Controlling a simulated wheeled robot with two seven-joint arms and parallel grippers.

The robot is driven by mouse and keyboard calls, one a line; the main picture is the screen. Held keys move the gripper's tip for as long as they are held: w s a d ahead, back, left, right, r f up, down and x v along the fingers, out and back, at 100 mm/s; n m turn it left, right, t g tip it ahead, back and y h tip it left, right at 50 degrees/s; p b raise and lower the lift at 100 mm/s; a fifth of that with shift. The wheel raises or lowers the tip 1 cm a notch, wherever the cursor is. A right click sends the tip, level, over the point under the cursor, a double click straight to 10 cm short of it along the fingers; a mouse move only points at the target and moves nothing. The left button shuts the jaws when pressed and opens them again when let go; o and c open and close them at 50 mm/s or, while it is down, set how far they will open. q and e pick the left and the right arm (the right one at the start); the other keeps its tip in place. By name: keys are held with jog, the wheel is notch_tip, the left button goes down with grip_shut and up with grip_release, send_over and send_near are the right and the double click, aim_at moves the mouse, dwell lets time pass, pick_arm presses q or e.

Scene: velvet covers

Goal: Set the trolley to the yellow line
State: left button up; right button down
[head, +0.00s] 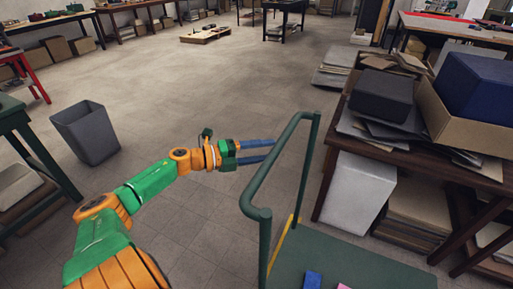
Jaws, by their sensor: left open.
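The green trolley (372,262) stands at the lower right, its deck cut off by the bottom edge. Its raised tubular handle (299,130) rises on the deck's left side. My left gripper (272,149) is open, with two blue fingers pointing right at the handle's top bar. The fingertips appear just short of the bar; I cannot tell whether they touch it. A yellow strip (285,243) shows beside the deck's left edge, partly hidden by the handle; I cannot tell whether it is the floor line. My right gripper is out of view.
A blue item (313,280) and a pink item (343,286) lie on the deck. A dark wooden table (459,169) with boxes stands close on the right, a white block (359,190) beneath it. A grey bin (86,133) stands left. The middle floor is clear.

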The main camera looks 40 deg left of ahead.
pick_arm(q)
jog(key=shift+v, duration=1.45)
